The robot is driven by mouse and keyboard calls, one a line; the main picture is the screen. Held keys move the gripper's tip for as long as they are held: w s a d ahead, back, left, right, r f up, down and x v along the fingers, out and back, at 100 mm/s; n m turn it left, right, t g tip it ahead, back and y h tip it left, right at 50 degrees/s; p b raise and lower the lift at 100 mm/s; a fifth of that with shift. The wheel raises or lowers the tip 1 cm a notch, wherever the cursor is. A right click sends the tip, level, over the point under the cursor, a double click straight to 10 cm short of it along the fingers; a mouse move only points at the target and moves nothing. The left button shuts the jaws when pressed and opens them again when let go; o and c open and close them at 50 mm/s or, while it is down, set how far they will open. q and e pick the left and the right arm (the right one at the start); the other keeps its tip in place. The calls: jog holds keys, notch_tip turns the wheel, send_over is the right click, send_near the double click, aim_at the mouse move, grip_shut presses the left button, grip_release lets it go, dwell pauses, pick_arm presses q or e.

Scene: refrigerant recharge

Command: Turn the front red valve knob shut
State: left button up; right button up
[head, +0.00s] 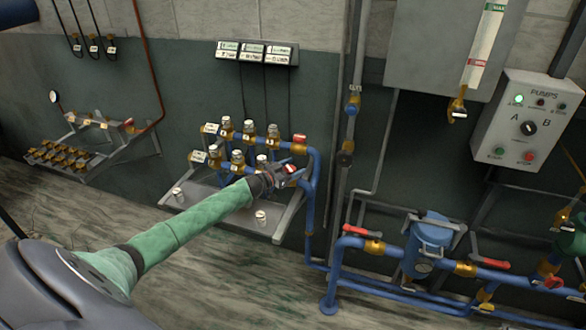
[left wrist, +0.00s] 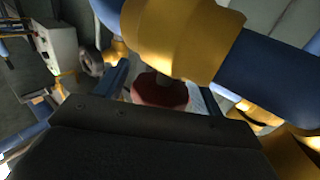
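The front red valve knob (head: 290,169) sits at the right end of the lower row of the blue pipe manifold. My left gripper (head: 281,173) is at this knob, reaching it from the left and partly covering it. In the left wrist view the dark red knob (left wrist: 160,92) lies between my two fingers, under a brass valve body (left wrist: 180,35) on a blue pipe. The fingers stand close on either side of it; I cannot tell whether they touch it. My right gripper is not in view.
Another red knob (head: 300,138) is on the upper row, just above. Brass valves with pale caps (head: 238,157) stand to the left. A vertical blue pipe (head: 313,190) runs close on the right. The grey pump box (head: 527,125) is far right.

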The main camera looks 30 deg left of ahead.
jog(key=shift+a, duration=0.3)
pick_arm(q)
jog(key=shift+s+a+f, duration=0.1)
jog(key=shift+s+a, duration=0.05)
jog(key=shift+s, duration=0.2)
jog(key=b+v, duration=0.3)
jog(key=v, duration=0.4)
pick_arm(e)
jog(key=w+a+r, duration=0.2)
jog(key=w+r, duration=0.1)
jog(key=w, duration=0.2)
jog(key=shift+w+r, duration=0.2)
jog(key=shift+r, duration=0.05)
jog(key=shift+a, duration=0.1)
